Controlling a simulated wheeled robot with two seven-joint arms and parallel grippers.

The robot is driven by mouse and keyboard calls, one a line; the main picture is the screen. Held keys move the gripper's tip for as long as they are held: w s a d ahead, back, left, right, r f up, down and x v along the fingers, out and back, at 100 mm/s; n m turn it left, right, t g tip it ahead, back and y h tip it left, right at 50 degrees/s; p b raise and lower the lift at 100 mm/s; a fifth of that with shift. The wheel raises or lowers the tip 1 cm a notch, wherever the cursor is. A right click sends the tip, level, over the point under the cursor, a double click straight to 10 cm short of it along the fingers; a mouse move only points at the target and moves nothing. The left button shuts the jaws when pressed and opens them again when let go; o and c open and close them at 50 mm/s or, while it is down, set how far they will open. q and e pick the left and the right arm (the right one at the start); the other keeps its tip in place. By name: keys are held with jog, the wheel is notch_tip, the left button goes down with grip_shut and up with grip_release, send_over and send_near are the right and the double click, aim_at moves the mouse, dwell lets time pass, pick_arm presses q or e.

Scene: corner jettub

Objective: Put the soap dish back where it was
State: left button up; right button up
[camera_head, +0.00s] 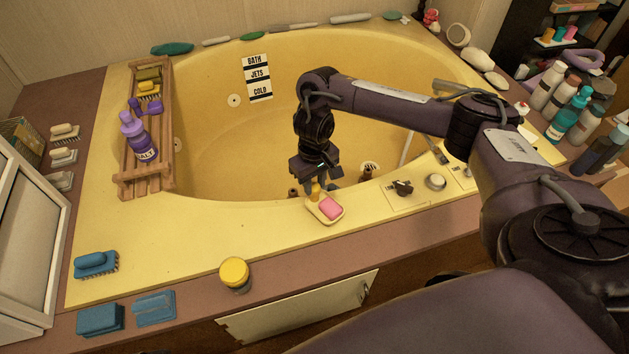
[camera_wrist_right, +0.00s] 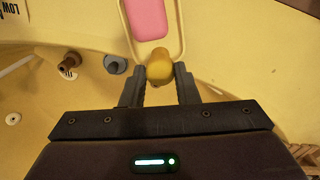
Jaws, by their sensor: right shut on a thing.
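The soap dish (camera_head: 318,217) is a small pale yellow oblong tray with a pink soap (camera_head: 331,207) in it. It is at the front rim of the yellow tub, and I cannot tell whether it rests on the rim or hangs just above it. My right gripper (camera_head: 314,185) points down at the dish's far end, shut on a rounded yellow knob there. In the right wrist view the knob (camera_wrist_right: 159,66) is between the fingertips (camera_wrist_right: 160,82), and the dish (camera_wrist_right: 181,28) with the soap (camera_wrist_right: 147,17) extends beyond it. My left gripper is not in view.
Tub controls (camera_head: 402,188) sit right of the dish. A yellow-lidded jar (camera_head: 235,273) stands at the front left. A wooden rack (camera_head: 140,183) with a purple salt bottle (camera_head: 138,138) lies across the left rim. The front rim between jar and rack is clear. Bottles (camera_head: 567,117) crowd the right.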

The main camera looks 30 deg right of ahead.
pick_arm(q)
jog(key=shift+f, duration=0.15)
pick_arm(e)
jog(key=shift+f, duration=0.7)
jog(key=o, duration=1.1)
jog(key=shift+o, duration=0.2)
jog(key=shift+r, duration=0.15)
notch_tip(320, 180, up, 3)
jog(key=shift+r+p, duration=0.15)
jog(key=shift+p, duration=0.75)
notch_tip(320, 180, up, 4)
jog(key=shift+p, duration=1.25)
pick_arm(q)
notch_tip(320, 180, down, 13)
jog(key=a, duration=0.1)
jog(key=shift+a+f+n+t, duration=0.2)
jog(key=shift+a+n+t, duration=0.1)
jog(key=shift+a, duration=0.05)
pick_arm(e)
jog(key=shift+r, duration=0.1)
